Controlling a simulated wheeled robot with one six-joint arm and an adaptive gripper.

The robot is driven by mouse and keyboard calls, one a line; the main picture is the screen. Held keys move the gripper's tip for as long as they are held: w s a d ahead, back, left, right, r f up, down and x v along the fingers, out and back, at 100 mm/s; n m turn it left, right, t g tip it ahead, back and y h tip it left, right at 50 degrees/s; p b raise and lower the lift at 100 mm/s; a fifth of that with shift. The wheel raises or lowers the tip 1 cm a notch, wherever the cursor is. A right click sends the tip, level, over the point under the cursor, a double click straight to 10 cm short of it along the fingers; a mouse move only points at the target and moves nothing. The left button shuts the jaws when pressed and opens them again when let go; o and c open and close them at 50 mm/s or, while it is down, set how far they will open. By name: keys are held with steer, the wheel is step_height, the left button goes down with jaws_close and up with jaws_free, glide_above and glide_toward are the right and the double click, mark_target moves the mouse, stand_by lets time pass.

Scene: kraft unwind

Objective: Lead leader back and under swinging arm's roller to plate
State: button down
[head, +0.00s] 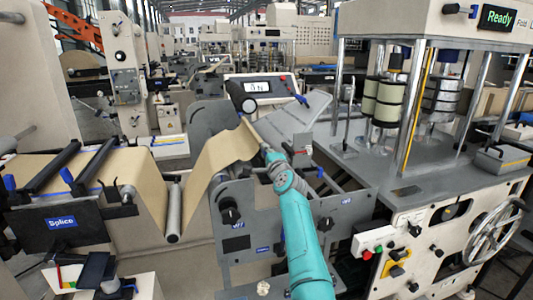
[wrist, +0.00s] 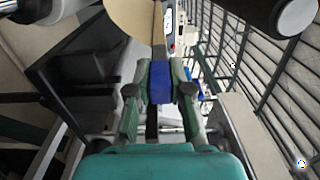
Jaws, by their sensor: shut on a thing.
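The brown kraft leader (head: 222,158) rises from a low grey roller (head: 174,212) in the head view, and its free end reaches my gripper (head: 264,148). In the wrist view my gripper (wrist: 160,88) is shut on a blue piece (wrist: 160,80) at the end of the brown leader (wrist: 135,16). A dark roller with a pale end face (head: 243,97) sits just above the leader's end; a similar roller shows in the wrist view (wrist: 290,14). A grey sloping plate (head: 297,118) lies beyond and right of my gripper. The contact at the fingertips is hidden in the head view.
The splice table (head: 65,225) with dark bars stands left. A grey side frame (head: 235,205) with knobs is close beside my arm. A display box (head: 262,88) stands behind. The press (head: 430,150) with posts and handwheel (head: 497,232) fills the right.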

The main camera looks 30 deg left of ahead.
steer(key=shift+f, duration=0.15)
steer(key=shift+f, duration=1.3)
steer(key=shift+f, duration=1.7)
steer(key=c, duration=1)
jaws_free()
steer(key=shift+s, duration=0.1)
